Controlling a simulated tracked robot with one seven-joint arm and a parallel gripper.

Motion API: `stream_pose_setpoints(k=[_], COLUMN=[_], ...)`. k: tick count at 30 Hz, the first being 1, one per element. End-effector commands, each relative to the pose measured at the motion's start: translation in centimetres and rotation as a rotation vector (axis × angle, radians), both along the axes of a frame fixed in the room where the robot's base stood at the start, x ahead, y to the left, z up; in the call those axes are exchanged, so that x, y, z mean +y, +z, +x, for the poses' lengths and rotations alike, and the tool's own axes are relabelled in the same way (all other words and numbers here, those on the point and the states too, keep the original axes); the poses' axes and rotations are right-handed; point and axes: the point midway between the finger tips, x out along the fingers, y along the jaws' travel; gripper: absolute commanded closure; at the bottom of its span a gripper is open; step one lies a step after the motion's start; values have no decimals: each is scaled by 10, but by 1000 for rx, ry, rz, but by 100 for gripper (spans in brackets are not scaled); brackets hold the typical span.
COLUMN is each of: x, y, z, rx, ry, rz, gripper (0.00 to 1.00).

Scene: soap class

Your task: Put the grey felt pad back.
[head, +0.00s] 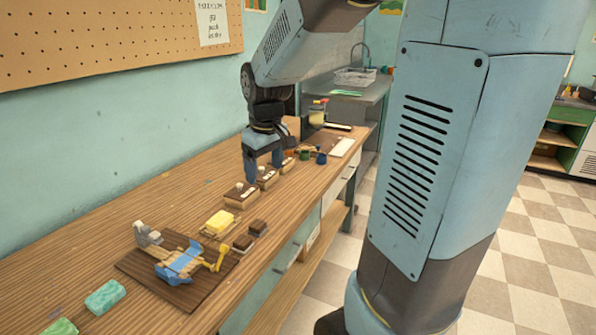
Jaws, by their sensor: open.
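My gripper (264,167) is open, pointing down over the far part of the wooden workbench (115,235). Its blue fingers are apart, just above or beside a row of small wooden boxes; I cannot tell whether they touch one. I cannot make out a grey felt pad for certain. A small grey piece (146,234) stands at the back left of a dark wooden board (178,294), but it looks like part of the fixture there. The board carries a blue cradle (178,262) and a yellow crank handle (221,257).
The wooden boxes (240,197) have pale knobs. Nearer are a yellow block in a tray (219,221), dark brown blocks (257,227) and green soap bars (105,297). Small cups (321,158) and a bottle (318,112) stand beyond my gripper. The bench's left side is mostly clear.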

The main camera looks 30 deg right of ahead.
Motion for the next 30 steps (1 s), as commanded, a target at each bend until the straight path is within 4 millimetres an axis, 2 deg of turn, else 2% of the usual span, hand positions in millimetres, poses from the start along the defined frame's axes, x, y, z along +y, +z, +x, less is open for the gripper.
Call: stream_pose_setpoints(k=[1, 6, 12, 18, 24, 30], x=[0, -1, -1, -1, 1, 1], y=[11, 36, 57, 68, 71, 71], z=[-13, -52, -100, -145, -173, -180], rx=[-25, -88, -160, -230, -272, -283], ry=[-22, -100, -191, -276, -331, -348], rz=[6, 28, 61, 100, 129, 138], gripper=[22, 22, 22, 22, 22, 22])
